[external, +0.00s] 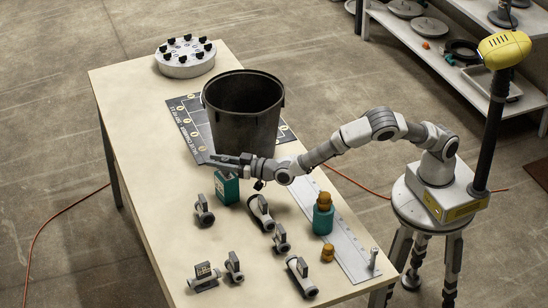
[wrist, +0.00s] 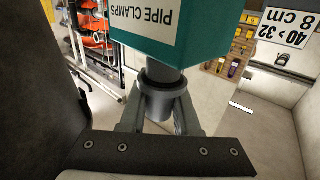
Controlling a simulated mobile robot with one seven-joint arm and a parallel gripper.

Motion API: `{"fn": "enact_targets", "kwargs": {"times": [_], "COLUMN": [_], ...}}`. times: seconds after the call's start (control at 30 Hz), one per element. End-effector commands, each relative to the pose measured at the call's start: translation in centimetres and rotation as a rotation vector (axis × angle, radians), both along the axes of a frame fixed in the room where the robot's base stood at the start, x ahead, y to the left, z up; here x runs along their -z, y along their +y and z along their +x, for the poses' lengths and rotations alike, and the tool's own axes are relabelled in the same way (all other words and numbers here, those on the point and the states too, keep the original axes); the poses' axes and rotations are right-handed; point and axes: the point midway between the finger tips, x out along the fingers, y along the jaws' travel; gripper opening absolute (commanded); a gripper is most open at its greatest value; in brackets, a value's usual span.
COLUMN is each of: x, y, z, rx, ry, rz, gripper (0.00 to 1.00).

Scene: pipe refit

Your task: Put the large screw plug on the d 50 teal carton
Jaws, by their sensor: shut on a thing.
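My gripper (wrist: 158,118) is shut on a grey cylindrical piece with a darker collar (wrist: 160,100); I cannot tell for sure whether it is the large screw plug. A teal carton lettered "PIPE CLAMPS" (wrist: 180,50) is just beyond the piece, its text upside down; I cannot tell whether they touch. In the external view my gripper (external: 230,160) is in front of the black bucket, just above a teal carton (external: 227,189). Another teal container (external: 323,220) stands to the right with an orange-brown cap-like piece (external: 324,199) on top. No "d 50" mark is readable.
A black bucket (external: 243,105) stands on a dark printed mat (external: 185,120). Several grey pipe fittings (external: 204,210) lie on the front of the table, with a loose orange-brown piece (external: 327,252). A round grey flange (external: 185,57) sits at the back. The table's left side is clear.

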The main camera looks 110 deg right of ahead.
Motion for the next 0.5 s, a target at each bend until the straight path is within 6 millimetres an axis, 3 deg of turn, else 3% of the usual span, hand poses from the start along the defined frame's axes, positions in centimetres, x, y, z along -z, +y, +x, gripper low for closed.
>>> {"fn": "enact_targets", "kwargs": {"times": [0.4,0.43,0.5], "x": [0.99,0.86,0.80], "y": [-0.03,-0.02,-0.02], "z": [0.00,0.01,0.01], "rx": [0.000,0.000,0.000], "ry": [-0.002,-0.002,-0.002], "rz": [-0.001,-0.001,-0.001], "gripper": [0.00,0.34,0.46]}}
